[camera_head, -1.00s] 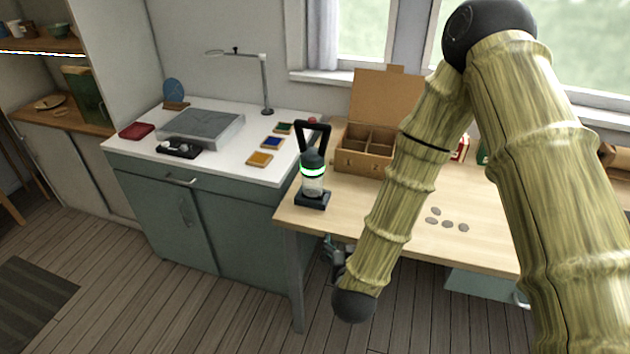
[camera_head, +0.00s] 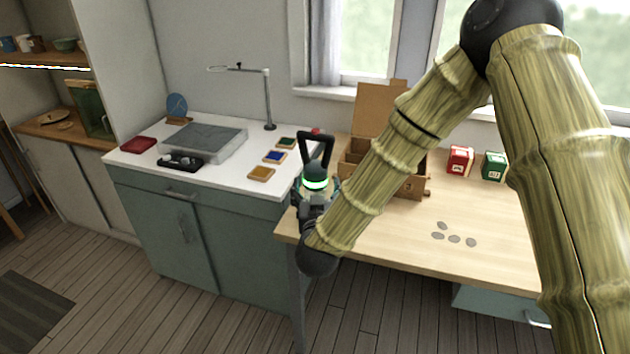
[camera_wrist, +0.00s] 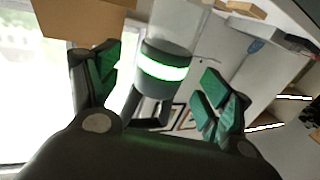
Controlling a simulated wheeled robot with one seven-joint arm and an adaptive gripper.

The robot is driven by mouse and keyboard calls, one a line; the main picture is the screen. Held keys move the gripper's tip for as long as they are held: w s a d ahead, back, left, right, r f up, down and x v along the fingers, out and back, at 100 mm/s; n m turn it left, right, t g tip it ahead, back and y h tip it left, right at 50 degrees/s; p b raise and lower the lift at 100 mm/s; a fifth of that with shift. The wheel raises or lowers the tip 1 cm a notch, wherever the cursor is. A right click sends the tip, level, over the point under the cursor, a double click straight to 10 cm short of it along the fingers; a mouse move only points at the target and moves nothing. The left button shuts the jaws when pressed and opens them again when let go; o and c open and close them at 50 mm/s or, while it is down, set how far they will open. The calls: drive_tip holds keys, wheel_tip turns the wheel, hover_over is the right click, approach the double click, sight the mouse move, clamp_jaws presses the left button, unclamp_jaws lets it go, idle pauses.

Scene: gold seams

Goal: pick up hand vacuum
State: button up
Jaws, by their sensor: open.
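The hand vacuum (camera_head: 317,172) stands upright near the left corner of the wooden desk, with a black loop handle on top and a glowing green-white band. In the wrist view the hand vacuum (camera_wrist: 165,70) shows its clear part, lit band and dark handle between my fingers. My gripper (camera_head: 314,198) is in front of the vacuum in the head view, and my arm hides the vacuum's lower part. In the wrist view my gripper (camera_wrist: 158,88) is open, with green-padded fingers on either side of the vacuum. Contact is not visible.
A red tin (camera_head: 459,161), a green tin (camera_head: 495,167) and several grey discs (camera_head: 454,239) are farther right. A white counter (camera_head: 222,178) with small coloured pads adjoins at left.

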drive_tip(key=shift+w+r, duration=0.15)
drive_tip(key=shift+w, duration=0.4)
drive_tip(key=shift+w+a+p, duration=0.15)
drive_tip(key=shift+w+p, duration=0.5)
drive_tip(key=shift+w, duration=1.5)
drive_tip(key=shift+c, duration=0.3)
drive_tip(key=c, duration=1.1)
drive_tip(key=shift+c, duration=0.2)
